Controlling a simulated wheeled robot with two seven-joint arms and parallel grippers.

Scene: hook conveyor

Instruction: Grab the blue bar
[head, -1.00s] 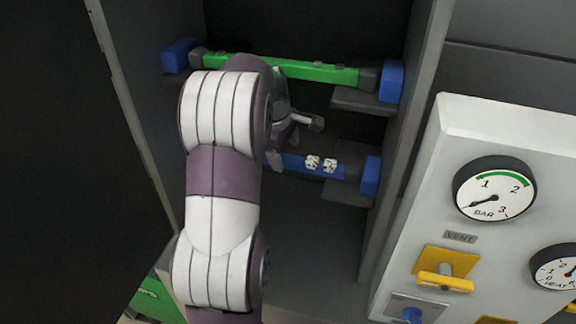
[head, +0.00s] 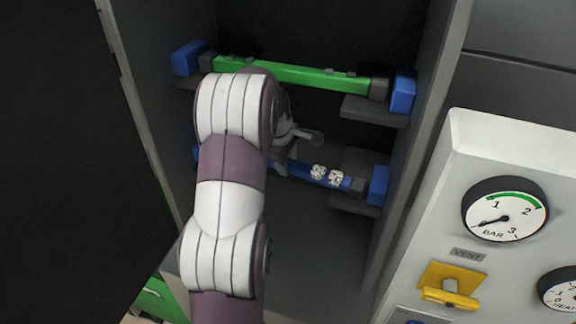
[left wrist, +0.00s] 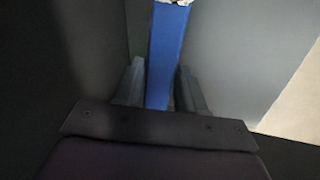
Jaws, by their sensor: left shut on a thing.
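The blue bar (head: 300,171) lies across the lower level of a dark cabinet, with two white patterned pieces (head: 327,175) on it. My left gripper (head: 283,162) is shut on the blue bar, left of the white pieces. My arm hides the bar's left part. In the left wrist view the blue bar (left wrist: 168,58) runs between my two dark fingers. My right gripper is not in view.
A green bar (head: 300,76) spans the level above, between blue end blocks (head: 402,94). Dark brackets (head: 372,110) and the cabinet's side walls are close by. A light panel (head: 500,154) with gauges (head: 505,210) and a yellow handle (head: 450,292) stands at right.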

